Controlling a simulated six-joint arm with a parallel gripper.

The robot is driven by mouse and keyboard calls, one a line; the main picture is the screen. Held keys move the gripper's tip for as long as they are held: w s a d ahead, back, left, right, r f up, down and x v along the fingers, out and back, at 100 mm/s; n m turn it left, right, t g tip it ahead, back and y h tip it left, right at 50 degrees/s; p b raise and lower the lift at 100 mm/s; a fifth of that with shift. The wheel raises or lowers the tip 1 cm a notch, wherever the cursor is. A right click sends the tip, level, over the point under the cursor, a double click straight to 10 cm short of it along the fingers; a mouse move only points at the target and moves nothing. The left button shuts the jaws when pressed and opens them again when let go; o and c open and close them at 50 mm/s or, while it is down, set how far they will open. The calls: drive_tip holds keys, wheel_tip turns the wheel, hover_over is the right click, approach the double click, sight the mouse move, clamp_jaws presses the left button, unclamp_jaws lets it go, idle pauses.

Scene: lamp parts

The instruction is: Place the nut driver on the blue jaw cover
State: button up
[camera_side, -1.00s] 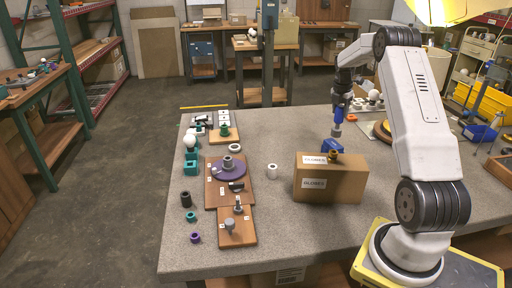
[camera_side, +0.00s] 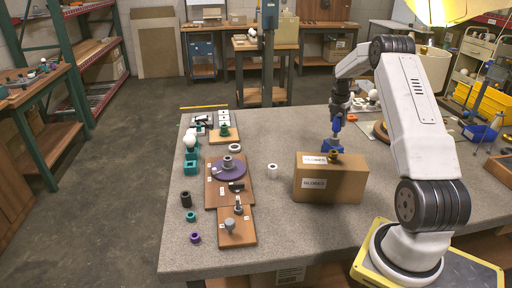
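My gripper (camera_side: 338,118) points down above the table, behind the cardboard box. A small blue and grey upright piece, which looks like the nut driver (camera_side: 336,127), shows at its fingertips and appears held there. The fingers are too small to make out clearly. A blue part, which looks like the blue jaw cover (camera_side: 332,147), sits on the table just behind the box, and its lower part is hidden by the box. The lower end of the held piece is right at the top of the blue part; I cannot tell whether they touch.
The cardboard box (camera_side: 331,185) with a brass-coloured fitting (camera_side: 333,158) on top stands close in front. Wooden boards with lamp parts (camera_side: 236,226) line the table's left side. The grey table (camera_side: 285,230) is clear at front centre.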

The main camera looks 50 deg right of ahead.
drive_tip(key=shift+o, duration=1.4)
drive_tip(key=shift+r, duration=0.15)
wheel_tip(320, 180, up, 12)
drive_tip(key=a, duration=0.1)
drive_tip(key=shift+w+a, duration=0.15)
drive_tip(key=shift+a, duration=0.05)
